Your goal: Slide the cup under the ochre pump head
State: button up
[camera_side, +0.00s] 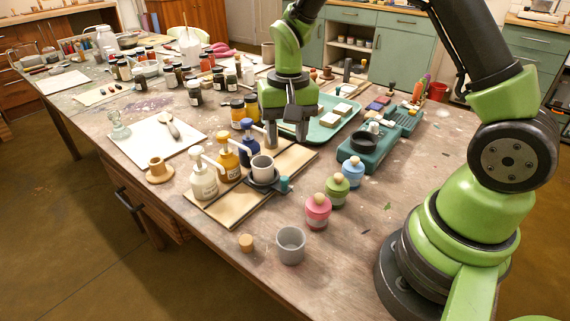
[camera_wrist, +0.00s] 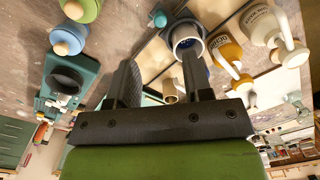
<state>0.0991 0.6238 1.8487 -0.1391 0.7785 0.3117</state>
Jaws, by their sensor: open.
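A grey cup (camera_side: 262,165) stands upright in a dark carriage with a teal knob (camera_side: 284,184) on a wooden board (camera_side: 225,207). In the wrist view the cup (camera_wrist: 187,38) is near the top centre, with the knob (camera_wrist: 160,18) to its left. The ochre pump bottle (camera_side: 229,166) stands beside the cup, between a white pump bottle (camera_side: 203,184) and a blue one (camera_side: 247,143). I cannot tell whether its spout is exactly over the cup.
A loose grey cup (camera_side: 290,246) and a cork (camera_side: 246,242) stand at the front. Pink (camera_side: 317,211), green (camera_side: 338,189) and blue (camera_side: 353,171) jars line the right. A teal scale (camera_side: 362,157) and a tray (camera_side: 343,128) lie beyond.

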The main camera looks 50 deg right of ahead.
aim_at(285, 177)
notch_tip(285, 177, down, 10)
jog(key=n, duration=0.5)
jog(key=shift+a+n, duration=0.15)
jog(key=shift+n, duration=0.25)
